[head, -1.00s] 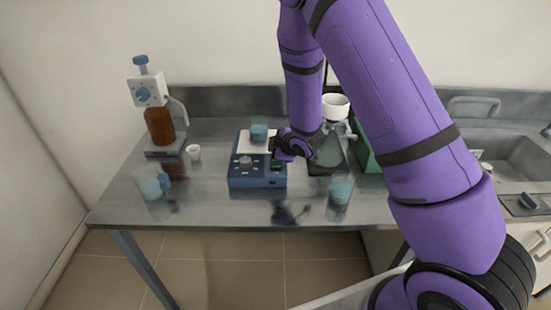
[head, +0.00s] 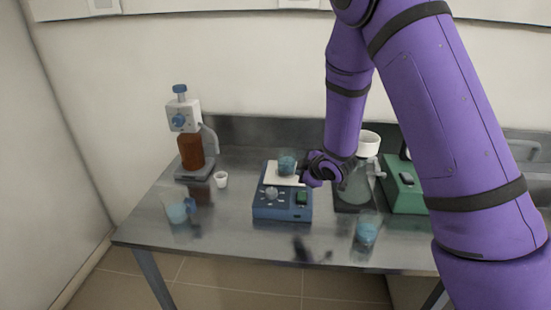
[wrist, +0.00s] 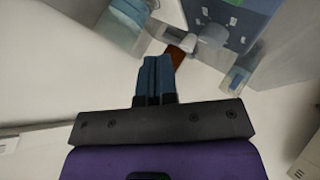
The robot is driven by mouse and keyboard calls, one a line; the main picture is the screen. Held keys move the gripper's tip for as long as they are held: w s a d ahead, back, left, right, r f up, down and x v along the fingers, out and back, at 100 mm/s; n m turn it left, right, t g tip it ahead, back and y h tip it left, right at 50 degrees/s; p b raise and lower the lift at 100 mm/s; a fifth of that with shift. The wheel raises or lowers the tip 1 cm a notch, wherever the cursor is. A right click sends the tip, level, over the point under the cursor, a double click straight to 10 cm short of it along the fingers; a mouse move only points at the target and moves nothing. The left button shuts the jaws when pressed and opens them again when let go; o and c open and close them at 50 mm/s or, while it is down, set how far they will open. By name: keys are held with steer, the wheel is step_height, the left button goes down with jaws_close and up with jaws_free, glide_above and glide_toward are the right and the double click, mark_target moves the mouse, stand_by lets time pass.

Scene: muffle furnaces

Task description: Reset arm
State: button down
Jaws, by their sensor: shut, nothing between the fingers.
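My gripper (wrist: 158,66) shows in the wrist view with its two blue fingers pressed together, shut and empty. In the head view my purple arm comes down from the top right, and its wrist end is by the right side of a blue hotplate stirrer (head: 281,208). The fingers cannot be made out there. A beaker of blue liquid (head: 287,163) stands on the stirrer's white top, left of my wrist. A flask (head: 355,187) stands just right of my wrist, partly behind the arm.
The steel table (head: 215,238) also holds a brown bottle with dispenser (head: 191,151), a small white cup (head: 221,179), a blue-liquid beaker (head: 177,210) at left, another (head: 367,230) near the front, and a green device (head: 403,190). The table's front middle is clear.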

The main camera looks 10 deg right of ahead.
steer(key=s+d+r+m+h, duration=0.1)
steer(key=s+d+r+m, duration=0.2)
steer(key=r, duration=0.4)
steer(key=s+d+r+m+g+h, duration=0.1)
steer(key=s+d+r+m, duration=0.1)
steer(key=s+r, duration=0.4)
steer(key=s+d+r+m+h, duration=0.1)
steer(key=s+d+r+m, duration=0.15)
steer(key=r, duration=0.55)
steer(key=s+r+m+g, duration=0.1)
steer(key=s+r+m, duration=0.2)
steer(key=s, duration=0.9)
steer(key=s+r+m+g, duration=0.2)
steer(key=s+r, duration=0.3)
steer(key=s, duration=0.8)
steer(key=shift+s+r+m+g, duration=0.2)
steer(key=shift+r+m+g, duration=0.15)
steer(key=shift+m, duration=0.5)
steer(key=c, duration=1.8)
jaws_free()
steer(key=shift+c, duration=0.2)
